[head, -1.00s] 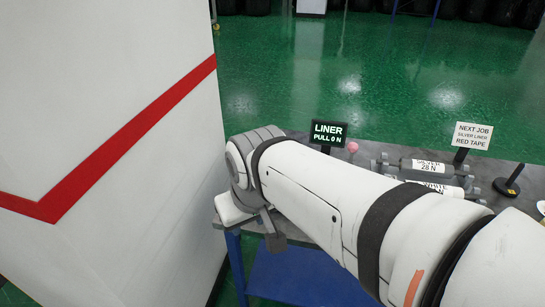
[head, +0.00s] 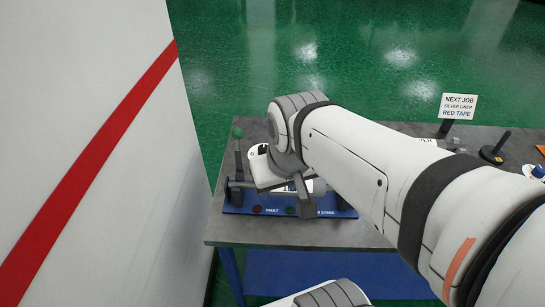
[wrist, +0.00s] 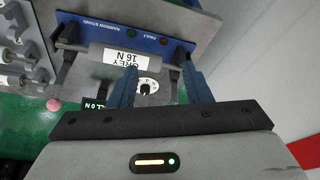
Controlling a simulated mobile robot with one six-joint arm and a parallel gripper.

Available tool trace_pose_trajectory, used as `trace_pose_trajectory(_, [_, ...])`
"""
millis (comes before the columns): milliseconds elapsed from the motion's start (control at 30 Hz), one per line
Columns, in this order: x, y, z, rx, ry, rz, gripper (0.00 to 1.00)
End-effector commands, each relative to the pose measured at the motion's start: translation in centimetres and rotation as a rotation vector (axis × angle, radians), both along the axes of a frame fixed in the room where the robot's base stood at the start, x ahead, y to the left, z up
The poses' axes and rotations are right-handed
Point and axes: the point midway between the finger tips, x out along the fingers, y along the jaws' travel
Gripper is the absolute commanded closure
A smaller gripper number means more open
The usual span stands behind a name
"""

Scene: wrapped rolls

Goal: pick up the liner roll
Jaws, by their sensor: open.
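A blue stand (wrist: 150,38) in the wrist view is printed NARROW STAND and FAULT. A roll with a white label GREY 16 N (wrist: 125,58) lies along it. Whether this is the liner roll I cannot tell from the label. My gripper (wrist: 160,72) is open; its two blue-grey fingers are apart, with the roll and a white dial (wrist: 148,88) seen between and beyond them. I see no contact with the roll. In the head view the stand (head: 340,211) is on the table's left part, and my gripper (head: 303,195) is over it, hiding most of the roll.
The grey table (head: 285,236) has a NEXT JOB, SILVER LINER, RED TAPE sign (head: 457,106) at the back right. A black spindle base (head: 491,154) stands beside it. A green ball on a post (head: 237,133) rises at left. A white wall (head: 90,130) closes the left side.

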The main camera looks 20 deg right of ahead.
Motion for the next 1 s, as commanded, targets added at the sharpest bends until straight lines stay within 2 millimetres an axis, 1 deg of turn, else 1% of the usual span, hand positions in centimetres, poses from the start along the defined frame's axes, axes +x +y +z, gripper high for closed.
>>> trace_pose_trajectory(33, [0.3,-0.1,-0.3,0.014,0.007,-0.028,0.51])
trace_pose_trajectory(67, [0.5,-0.1,-0.6,0.029,0.011,-0.055,0.49])
trace_pose_trajectory(100, [0.9,-0.9,-1.0,0.053,0.021,-0.108,0.46])
trace_pose_trajectory(167, [1.7,-1.5,-1.9,0.106,0.038,-0.213,0.41])
trace_pose_trajectory(267, [3.7,-2.4,-3.8,0.223,0.076,-0.458,0.33])
trace_pose_trajectory(333, [5.3,-3.3,-5.4,0.319,0.108,-0.665,0.27])
trace_pose_trajectory(367, [6.0,-3.8,-6.1,0.360,0.121,-0.756,0.26])
trace_pose_trajectory(400, [6.8,-4.4,-7.0,0.412,0.139,-0.876,0.26])
trace_pose_trajectory(500, [8.9,-6.4,-9.3,0.534,0.178,-1.165,0.26])
trace_pose_trajectory(600, [10.5,-8.4,-11.3,0.637,0.213,-1.412,0.26])
trace_pose_trajectory(700, [11.6,-10.1,-12.8,0.713,0.237,-1.603,0.26])
trace_pose_trajectory(833, [12.4,-11.4,-13.9,0.772,0.258,-1.749,0.26])
trace_pose_trajectory(900, [12.7,-11.7,-14.4,0.786,0.262,-1.785,0.26])
trace_pose_trajectory(1000, [13.0,-11.6,-15.3,0.792,0.267,-1.801,0.26])
